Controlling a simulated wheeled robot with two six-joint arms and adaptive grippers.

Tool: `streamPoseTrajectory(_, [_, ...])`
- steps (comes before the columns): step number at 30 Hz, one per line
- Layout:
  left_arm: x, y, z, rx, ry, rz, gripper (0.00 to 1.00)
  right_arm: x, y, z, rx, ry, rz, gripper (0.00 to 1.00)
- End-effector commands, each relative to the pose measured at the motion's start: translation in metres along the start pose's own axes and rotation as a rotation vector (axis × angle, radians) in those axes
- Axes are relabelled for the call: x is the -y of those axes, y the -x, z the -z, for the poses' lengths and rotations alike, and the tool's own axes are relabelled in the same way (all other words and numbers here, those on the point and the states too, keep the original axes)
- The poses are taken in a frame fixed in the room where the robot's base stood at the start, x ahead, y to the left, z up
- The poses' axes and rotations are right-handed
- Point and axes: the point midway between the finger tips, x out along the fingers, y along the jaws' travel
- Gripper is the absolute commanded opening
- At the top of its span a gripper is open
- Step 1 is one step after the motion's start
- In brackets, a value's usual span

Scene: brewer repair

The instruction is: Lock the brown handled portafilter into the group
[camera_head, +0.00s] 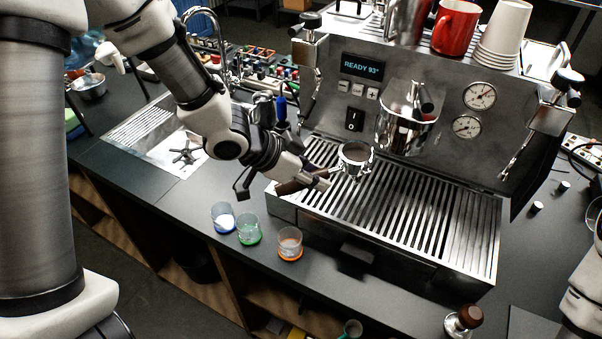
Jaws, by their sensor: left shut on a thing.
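My left gripper (318,180) is shut on the brown handle (290,186) of the portafilter. The portafilter's metal basket (356,158) points right and looks dark inside. It is held above the left part of the drip grate, apart from the group. The group (402,128) is a shiny metal cylinder on the front of the espresso machine (440,165), to the right of and higher than the basket. The gripper's fingers partly hide the handle. Part of my right arm shows at the right edge, but its gripper is out of the picture.
Three small glasses, with blue (223,218), green (248,230) and orange (289,243) coloring, stand in front of the machine. A tamper (463,320) stands at the front right. Steam wands hang at both sides. A red mug (455,27) and stacked cups (503,38) sit on top.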

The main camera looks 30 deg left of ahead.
Motion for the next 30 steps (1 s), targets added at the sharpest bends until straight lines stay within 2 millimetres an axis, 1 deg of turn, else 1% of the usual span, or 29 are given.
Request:
streamPoseTrajectory(6, [0.0, -0.012, 0.017, 0.001, -0.002, 0.0, 0.0, 0.0, 0.014, 0.0, 0.0, 0.0, 0.0, 0.65])
streamPoseTrajectory(24, [-0.001, -0.052, 0.057, 0.0, -0.002, -0.002, 0.0, 0.0, 0.051, 0.0, 0.0, 0.0, 0.0, 0.65])
streamPoseTrajectory(30, [0.0, -0.063, 0.067, -0.001, -0.002, -0.001, 0.0, 0.001, 0.06, 0.0, 0.0, 0.0, 0.0, 0.65])
